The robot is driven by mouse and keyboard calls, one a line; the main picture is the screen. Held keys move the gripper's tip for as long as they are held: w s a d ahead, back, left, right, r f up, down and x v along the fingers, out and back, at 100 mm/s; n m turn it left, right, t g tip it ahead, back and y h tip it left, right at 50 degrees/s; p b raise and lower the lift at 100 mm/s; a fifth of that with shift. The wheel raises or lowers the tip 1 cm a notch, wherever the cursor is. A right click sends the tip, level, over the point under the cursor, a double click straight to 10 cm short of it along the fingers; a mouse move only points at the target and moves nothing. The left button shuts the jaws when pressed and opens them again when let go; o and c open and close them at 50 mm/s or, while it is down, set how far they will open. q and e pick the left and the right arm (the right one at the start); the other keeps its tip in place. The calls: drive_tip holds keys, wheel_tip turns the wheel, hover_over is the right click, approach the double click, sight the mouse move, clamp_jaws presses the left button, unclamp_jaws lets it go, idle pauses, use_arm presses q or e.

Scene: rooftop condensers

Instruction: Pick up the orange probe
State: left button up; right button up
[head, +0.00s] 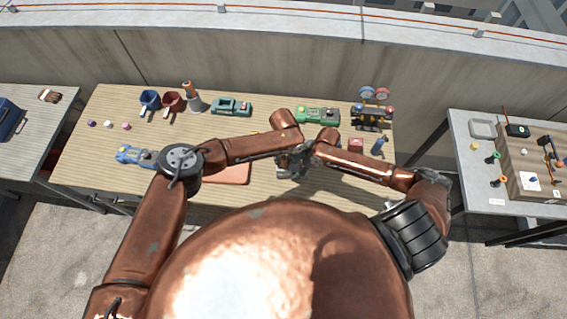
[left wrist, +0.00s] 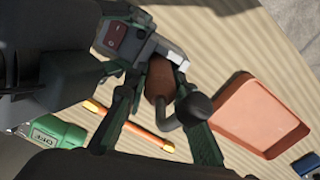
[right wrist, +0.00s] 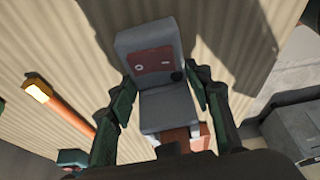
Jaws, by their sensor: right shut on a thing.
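A grey handheld device (right wrist: 165,85) with a dull red panel is between the fingers of my right gripper (right wrist: 165,105), which is shut on it. The device also shows in the left wrist view (left wrist: 132,45). In that view an orange-brown probe (left wrist: 158,78), in shadow, sits against the device, with a dark curved neck and round dark end below it. The fingers of my left gripper (left wrist: 155,125) are apart, one on each side of the probe, and do not visibly close on it. In the head view my arms hide most of the device.
An orange tray (left wrist: 262,115) and an orange rod with yellow ends (left wrist: 130,125) lie on the wooden table close by. Green-cased instruments (head: 231,106), cups (head: 150,100) and a gauge set (head: 373,108) stand along the back. Side tables flank it across gaps.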

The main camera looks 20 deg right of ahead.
use_arm(q)
clamp_jaws()
use_arm(e)
drive_tip(key=shift+s+f, duration=0.15)
use_arm(q)
wheel_tip(320, 180, up, 10)
drive_tip(key=shift+r, duration=0.1)
use_arm(e)
drive_tip(key=shift+a, duration=0.1)
idle(0.4)
drive_tip(key=o, duration=1.5)
drive_tip(key=shift+c, duration=0.2)
